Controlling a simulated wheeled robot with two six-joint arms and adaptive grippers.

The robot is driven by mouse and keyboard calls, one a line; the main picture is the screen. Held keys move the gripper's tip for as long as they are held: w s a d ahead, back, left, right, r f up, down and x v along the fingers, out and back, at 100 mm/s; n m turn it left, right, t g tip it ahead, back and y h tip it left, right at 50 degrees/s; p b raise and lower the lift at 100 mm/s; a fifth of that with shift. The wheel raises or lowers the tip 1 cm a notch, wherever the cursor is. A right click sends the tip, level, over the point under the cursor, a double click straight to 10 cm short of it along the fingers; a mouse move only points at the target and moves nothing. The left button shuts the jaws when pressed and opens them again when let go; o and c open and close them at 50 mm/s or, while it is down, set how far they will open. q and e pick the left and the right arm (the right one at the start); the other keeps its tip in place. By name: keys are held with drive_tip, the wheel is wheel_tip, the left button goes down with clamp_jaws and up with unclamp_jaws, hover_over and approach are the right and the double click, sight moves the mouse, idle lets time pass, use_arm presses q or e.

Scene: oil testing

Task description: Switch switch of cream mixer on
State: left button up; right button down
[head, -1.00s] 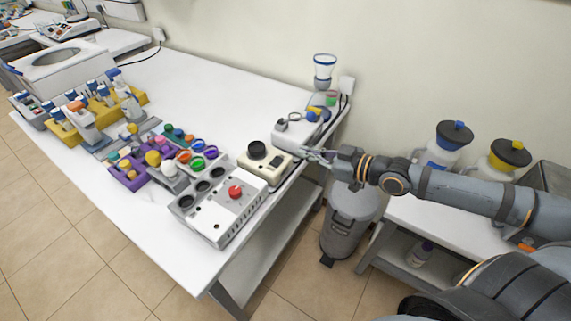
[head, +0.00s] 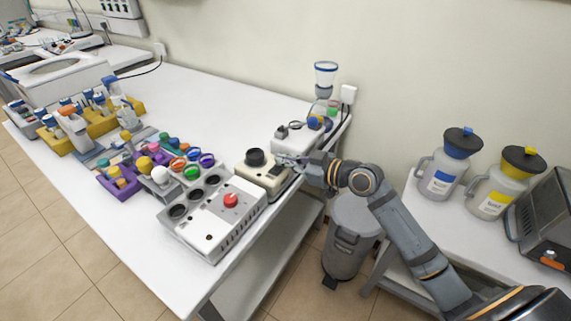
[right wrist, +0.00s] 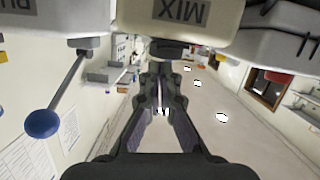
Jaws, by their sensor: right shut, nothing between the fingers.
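The cream mixer (head: 261,182) is a cream box with a black round top, near the right edge of the white table. In the right wrist view a cream housing (right wrist: 221,14) marked MIX fills the top middle, upside down. A dark part (right wrist: 170,48) sits just under it; I cannot tell whether it is the switch. My right gripper (head: 282,158) is shut and empty, its tips close beside the mixer's right side. Contact cannot be made out. Its fingers also show in the right wrist view (right wrist: 161,72). My left gripper is out of view.
A grey control box (head: 240,228) with a red button stands in front of the mixer. A white device (head: 290,138) stands behind it. In the right wrist view a lever with a blue ball (right wrist: 42,123) hangs at left. A grey bin (head: 350,250) stands below right.

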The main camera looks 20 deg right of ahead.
drive_tip(key=shift+d+f, duration=0.1)
drive_tip(key=shift+f, duration=0.45)
